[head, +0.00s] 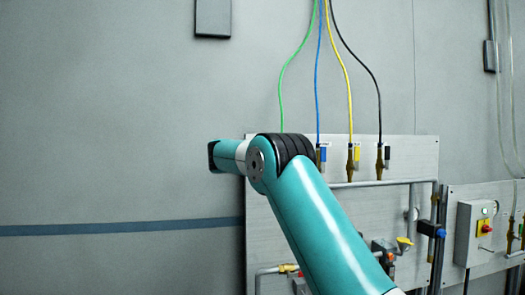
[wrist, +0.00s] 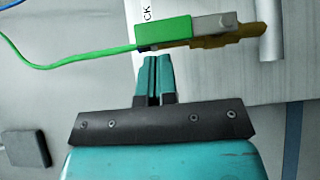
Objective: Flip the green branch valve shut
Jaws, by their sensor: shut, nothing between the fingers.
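The green branch valve's handle (wrist: 165,32) shows in the wrist view as a green block with a grey end, lying roughly in line with its brass body (wrist: 232,39) and the green hose. My gripper (wrist: 154,60) is shut and empty, its fingertips just below the handle's near edge in the picture. I cannot tell whether they touch it. In the head view my arm hides the green valve and the gripper; only the green hose (head: 282,90) shows above it.
Blue (head: 322,155), yellow (head: 356,155) and black (head: 387,155) valves stand to the right on the grey panel (head: 412,155). A pipe (head: 385,183) runs below them. A control box (head: 475,233) is further right. The wall at left is mostly clear.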

